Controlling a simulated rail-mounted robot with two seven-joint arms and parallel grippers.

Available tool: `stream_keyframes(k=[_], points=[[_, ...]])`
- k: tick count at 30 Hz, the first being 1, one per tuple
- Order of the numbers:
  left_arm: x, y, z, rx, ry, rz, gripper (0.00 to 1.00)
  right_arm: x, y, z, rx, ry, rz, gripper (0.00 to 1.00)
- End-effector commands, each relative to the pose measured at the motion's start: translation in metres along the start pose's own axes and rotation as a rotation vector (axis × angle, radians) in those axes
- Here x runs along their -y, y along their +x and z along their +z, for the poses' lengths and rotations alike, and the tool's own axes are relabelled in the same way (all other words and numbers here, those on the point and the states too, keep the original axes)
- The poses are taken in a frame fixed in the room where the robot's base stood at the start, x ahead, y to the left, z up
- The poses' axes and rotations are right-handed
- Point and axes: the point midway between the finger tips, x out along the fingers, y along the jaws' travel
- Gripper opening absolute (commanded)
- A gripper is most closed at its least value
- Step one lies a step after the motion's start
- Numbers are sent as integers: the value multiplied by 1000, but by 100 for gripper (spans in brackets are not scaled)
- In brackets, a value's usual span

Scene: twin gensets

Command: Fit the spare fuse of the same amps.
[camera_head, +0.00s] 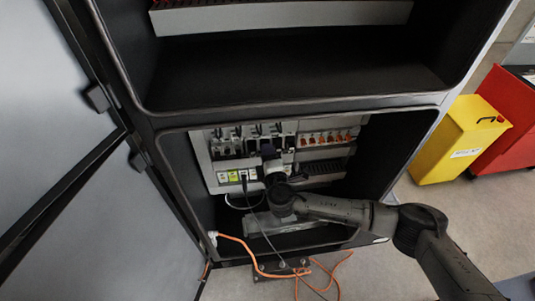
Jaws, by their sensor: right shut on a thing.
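My right gripper (268,153) reaches into the lower cabinet bay, in front of the row of modules. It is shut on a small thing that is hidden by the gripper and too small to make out. Black and white modules (232,142), which look like fuse holders, stand in the upper left of the panel. Small orange-red pieces (325,137), possibly fuses, sit in a row to the right of the gripper. Their amp markings cannot be read. My left gripper is not in view.
The cabinet door (60,120) stands open at the left. A shelf edge (300,105) lies above the bay. An orange cable (258,262) hangs out below. A yellow bin (455,145) and a red bin (512,125) stand on the floor at the right.

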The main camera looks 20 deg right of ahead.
Motion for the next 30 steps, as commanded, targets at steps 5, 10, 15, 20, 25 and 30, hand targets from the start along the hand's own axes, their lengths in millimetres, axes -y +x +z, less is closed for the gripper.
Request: stream_keyframes(k=[5, 10, 15, 20, 25, 30], points=[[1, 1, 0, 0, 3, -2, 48, 0, 1, 0, 0, 0, 1, 3], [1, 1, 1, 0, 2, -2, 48, 0, 3, 0, 0, 1, 1, 33], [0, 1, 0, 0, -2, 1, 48, 0, 2, 0, 0, 0, 1, 49], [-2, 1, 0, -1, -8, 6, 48, 0, 2, 0, 0, 0, 0, 61], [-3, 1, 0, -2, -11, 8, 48, 0, 2, 0, 0, 0, 0, 61], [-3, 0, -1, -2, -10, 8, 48, 1, -8, 0, -1, 0, -1, 61]])
